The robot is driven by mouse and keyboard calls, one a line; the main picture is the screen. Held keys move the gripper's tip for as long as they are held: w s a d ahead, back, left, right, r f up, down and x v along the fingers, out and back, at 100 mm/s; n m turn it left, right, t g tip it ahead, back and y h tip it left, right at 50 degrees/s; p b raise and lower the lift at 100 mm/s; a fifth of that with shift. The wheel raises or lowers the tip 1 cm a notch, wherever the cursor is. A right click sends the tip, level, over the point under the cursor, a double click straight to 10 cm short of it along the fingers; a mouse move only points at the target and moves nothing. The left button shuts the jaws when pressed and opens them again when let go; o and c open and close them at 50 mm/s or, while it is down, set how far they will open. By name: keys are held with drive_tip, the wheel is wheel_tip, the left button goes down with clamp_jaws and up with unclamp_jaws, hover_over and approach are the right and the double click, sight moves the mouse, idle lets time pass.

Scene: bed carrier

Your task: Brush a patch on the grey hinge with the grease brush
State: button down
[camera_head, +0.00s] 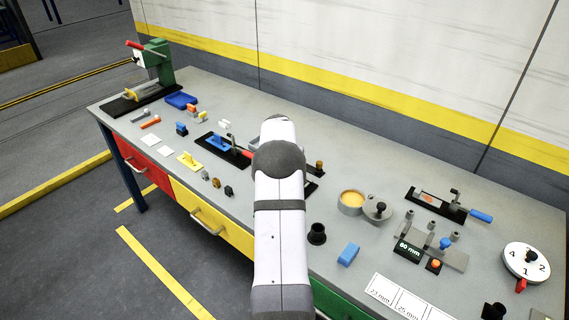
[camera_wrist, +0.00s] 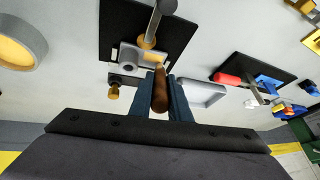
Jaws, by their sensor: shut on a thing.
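In the wrist view my gripper (camera_wrist: 160,92) is shut on the brown handle of the grease brush (camera_wrist: 160,98). The handle points away from me toward a black plate (camera_wrist: 118,22). A light grey block, seemingly the grey hinge (camera_wrist: 128,53), lies on this plate just past the brush. A tan area shows beside the handle's far end; I cannot tell whether it is bristles or a patch, or whether the brush touches the hinge. A grey rod with an amber end stands over the block. In the head view my arm hides the gripper, brush and hinge.
A round pot of yellow grease (camera_head: 351,199) stands right of my arm, its lid (camera_head: 377,208) beside it. A black cup (camera_head: 317,233) and blue block (camera_head: 348,254) are nearer the front. A red-handled clamp (camera_wrist: 235,79) lies right in the wrist view.

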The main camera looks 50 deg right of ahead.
drive_tip(key=shift+s, duration=0.15)
drive_tip(key=shift+s+f+b, duration=0.1)
drive_tip(key=shift+s+b, duration=0.2)
drive_tip(key=shift+s, duration=0.6)
drive_tip(key=shift+s, duration=0.15)
drive_tip(key=shift+s, duration=0.9)
drive_tip(key=shift+s+f, duration=0.1)
wheel_tip(320, 180, up, 7)
drive_tip(key=p, duration=0.4)
drive_tip(key=shift+r, duration=0.2)
drive_tip(key=shift+w+a, duration=0.1)
drive_tip(key=shift+w, duration=0.15)
